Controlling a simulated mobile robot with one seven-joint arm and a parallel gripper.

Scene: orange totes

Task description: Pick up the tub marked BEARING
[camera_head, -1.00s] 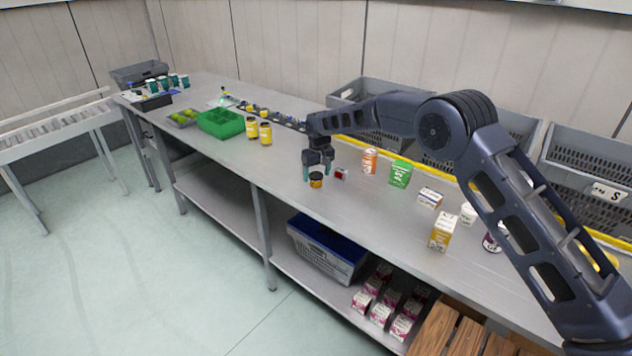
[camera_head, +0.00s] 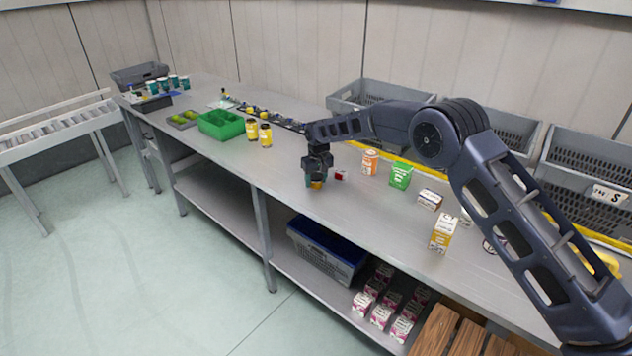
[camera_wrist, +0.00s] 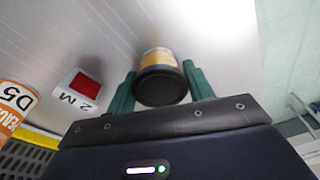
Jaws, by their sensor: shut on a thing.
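A small tub with a yellow-orange band and a black lid stands on the grey workbench; in the wrist view the tub (camera_wrist: 160,78) sits between the two green fingers. Its marking is not readable in either view. My gripper (camera_wrist: 160,88) is shut on the tub, with one finger at each side. In the head view my gripper (camera_head: 317,181) points down over the bench and hides most of the tub (camera_head: 317,186). I cannot tell any gap between the tub and the bench.
A small red-and-white block (camera_head: 340,176) lies close beside my gripper. An orange can (camera_head: 370,161) and a green carton (camera_head: 400,175) stand to the right. Two yellow jars (camera_head: 265,135) and a green tray (camera_head: 221,125) stand to the left. The bench's front edge is near.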

